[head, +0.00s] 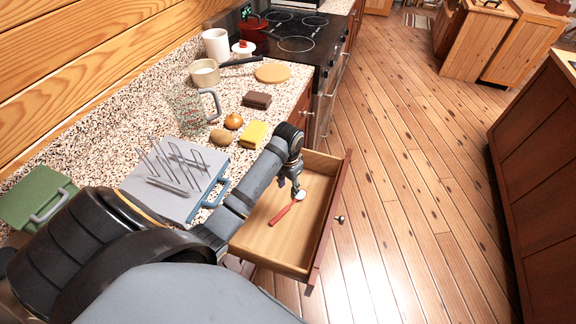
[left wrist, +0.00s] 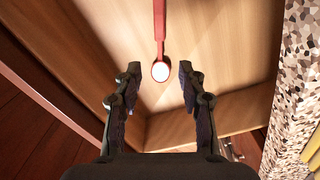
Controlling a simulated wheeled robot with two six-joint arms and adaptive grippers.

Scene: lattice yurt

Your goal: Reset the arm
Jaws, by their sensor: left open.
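My left arm reaches from the left over the open wooden drawer (head: 275,240). My left gripper (head: 291,188) points down into the drawer, its two fingers spread. A utensil with a red handle (head: 286,212) and a round white end lies in the drawer, just below the fingertips. In the left wrist view, my left gripper (left wrist: 155,85) is open and empty. The utensil's white end (left wrist: 160,71) appears between and slightly beyond the fingertips, apart from both. The drawer floor (left wrist: 215,55) is otherwise bare there. My right gripper is not in view.
The speckled counter (head: 75,150) holds a dish rack (head: 175,180), glass pitcher (head: 185,108), yellow sponge (head: 254,134), onion (head: 234,121) and pan (head: 205,73). A stove (head: 300,40) stands beyond. The wooden floor (head: 400,200) right of the drawer is clear.

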